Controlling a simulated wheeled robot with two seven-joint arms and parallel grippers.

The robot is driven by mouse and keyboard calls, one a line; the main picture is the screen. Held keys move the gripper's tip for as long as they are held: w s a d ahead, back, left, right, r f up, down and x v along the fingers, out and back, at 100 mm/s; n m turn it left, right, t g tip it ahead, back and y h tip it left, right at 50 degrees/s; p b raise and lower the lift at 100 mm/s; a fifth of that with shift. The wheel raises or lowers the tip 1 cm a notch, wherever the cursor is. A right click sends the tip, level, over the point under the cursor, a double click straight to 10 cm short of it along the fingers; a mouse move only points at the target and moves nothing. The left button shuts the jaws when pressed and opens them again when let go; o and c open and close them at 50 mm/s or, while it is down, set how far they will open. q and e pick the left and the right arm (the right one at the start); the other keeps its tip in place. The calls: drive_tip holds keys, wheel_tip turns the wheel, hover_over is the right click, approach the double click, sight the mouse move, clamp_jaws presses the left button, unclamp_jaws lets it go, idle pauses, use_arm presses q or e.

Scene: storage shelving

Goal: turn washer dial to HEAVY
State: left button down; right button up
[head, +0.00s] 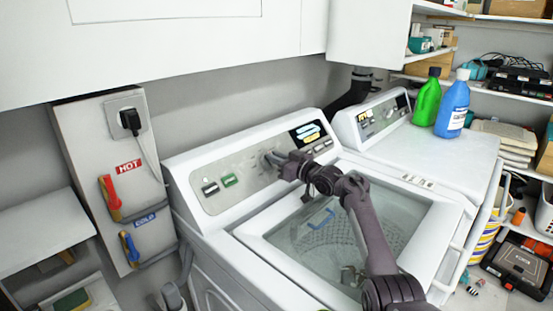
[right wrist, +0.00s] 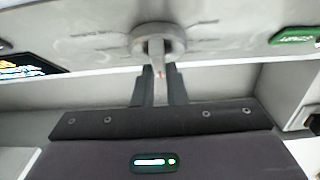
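The washer (head: 225,225) stands in the middle of the head view, with its slanted control panel (head: 222,200) at the back. The round grey dial (head: 267,160) is on that panel, partly hidden by my right gripper (head: 279,161). In the right wrist view the dial (right wrist: 158,30) has a narrow bar handle that reaches down to the fingertips of the right gripper (right wrist: 158,76). The two dark fingers stand close together, one on each side of the handle, and appear shut on it. The markings around the dial are too blurred to read. My left gripper is out of view.
A green bottle (head: 427,98) and a blue bottle (head: 453,105) stand on the second machine (head: 450,145) at right. The washer's glass lid (head: 390,222) lies under my right arm. Hot and cold taps (head: 110,198) are at left. A white cabinet (head: 180,50) hangs above.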

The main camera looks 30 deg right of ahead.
clamp_jaws()
drive_tip(key=shift+r+m+p, duration=0.1)
drive_tip(key=shift+m+p, duration=0.2)
drive_tip(key=shift+p, duration=0.25)
drive_tip(key=m+h+p, duration=0.5)
drive_tip(key=m+p, duration=0.1)
drive_tip(key=shift+a+r+m+p, duration=0.1)
drive_tip(key=shift+m+p, duration=0.2)
drive_tip(key=shift+p, duration=0.1)
drive_tip(key=shift+f+m+h+p, duration=0.2)
drive_tip(key=shift+m+h+p, duration=1)
drive_tip(key=shift+m, duration=0.5)
drive_tip(key=shift+g, duration=0.3)
drive_tip(key=o, duration=0.7)
unclamp_jaws()
drive_tip(key=shift+c, duration=0.2)
drive_tip(key=shift+s, duration=0.1)
